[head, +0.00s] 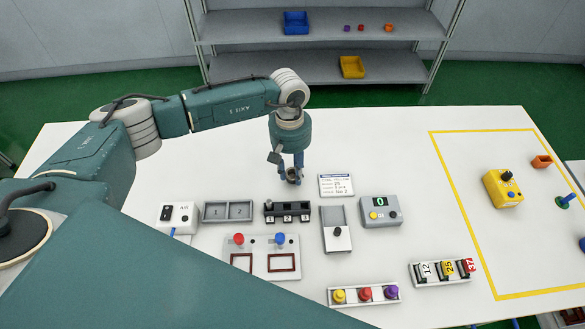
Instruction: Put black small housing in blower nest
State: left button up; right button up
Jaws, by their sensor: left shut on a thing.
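My left gripper (292,180) points down above the white table, behind the black rack. It is shut on a small dark piece that shows between its fingertips. The piece looks like the black small housing (293,179), partly hidden by the fingers. I cannot tell whether it touches the table. The black rack (288,218) has several labelled places, with a dark upright part (268,204) at its left end. A white box marked AIR (180,213) stands left of the rack and may belong to the blower; I cannot make out its nest. My right gripper is not in view.
A grey two-part tray (228,211), a grey slide (336,215) and a display box (381,213) flank the rack. A panel with red and blue knobs (259,257) lies in front. A placard (336,185) is right of the gripper. The table behind is clear.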

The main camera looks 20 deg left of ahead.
pick_arm(q)
jog(key=shift+f+b, duration=0.4)
jog(key=o, duration=0.9)
jog(key=shift+r, duration=0.1)
jog(key=shift+c, duration=0.2)
jog(key=shift+r, duration=0.1)
